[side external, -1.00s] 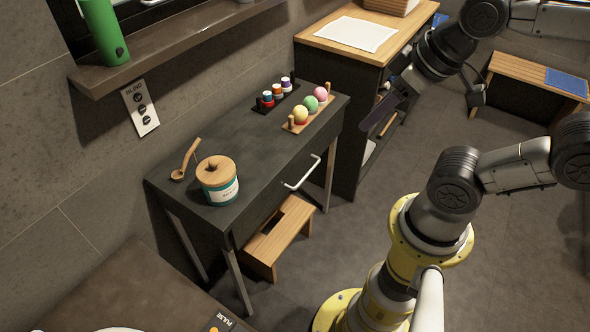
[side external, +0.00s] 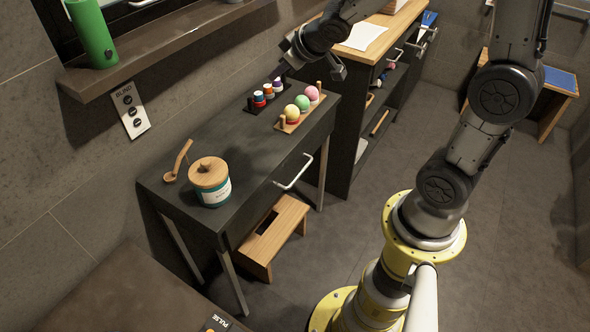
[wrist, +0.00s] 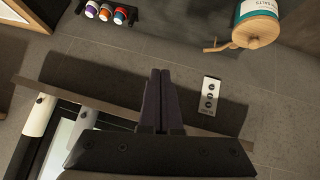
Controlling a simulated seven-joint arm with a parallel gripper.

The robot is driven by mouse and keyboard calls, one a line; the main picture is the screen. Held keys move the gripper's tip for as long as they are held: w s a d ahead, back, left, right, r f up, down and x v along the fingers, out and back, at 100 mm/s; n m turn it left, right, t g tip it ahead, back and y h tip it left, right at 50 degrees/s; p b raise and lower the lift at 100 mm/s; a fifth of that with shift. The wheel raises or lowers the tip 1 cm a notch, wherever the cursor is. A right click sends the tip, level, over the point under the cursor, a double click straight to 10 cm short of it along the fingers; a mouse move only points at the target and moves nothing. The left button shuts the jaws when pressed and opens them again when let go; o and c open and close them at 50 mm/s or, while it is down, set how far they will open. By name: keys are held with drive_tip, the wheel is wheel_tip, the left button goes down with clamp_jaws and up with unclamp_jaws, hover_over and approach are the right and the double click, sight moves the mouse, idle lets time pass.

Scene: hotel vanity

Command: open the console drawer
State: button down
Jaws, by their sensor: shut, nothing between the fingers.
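The dark console (side external: 255,145) stands against the wall in the side view. Its drawer front (side external: 262,198) carries a pale bar handle (side external: 294,172), and the drawer looks closed. My gripper (side external: 287,70) is high above the far end of the console, behind and above the handle and well apart from it. In the wrist view my gripper's two dark fingers (wrist: 160,76) are together with nothing between them. They point toward the wall, and neither the drawer nor its handle can be made out there.
A lidded jar (side external: 210,182) and wooden ladle (side external: 178,160) stand on the console's near end. A wooden stool (side external: 273,235) sits under the console. A wall shelf (side external: 165,40) is at left.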

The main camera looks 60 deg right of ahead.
drive_tip(key=d+f+g, duration=0.1)
drive_tip(key=d+f, duration=0.1)
drive_tip(key=f, duration=1)
drive_tip(key=d+f+g+y, duration=0.1)
drive_tip(key=d+f+g, duration=0.1)
drive_tip(key=f, duration=1.1)
drive_tip(key=d+f+g+y, duration=0.1)
drive_tip(key=d+f+g, duration=0.1)
drive_tip(key=f, duration=1.1)
drive_tip(key=shift+s+d+m, duration=0.25)
drive_tip(key=shift+m, duration=0.15)
drive_tip(key=shift+r, duration=0.1)
drive_tip(key=s, duration=2)
drive_tip(key=v, duration=1)
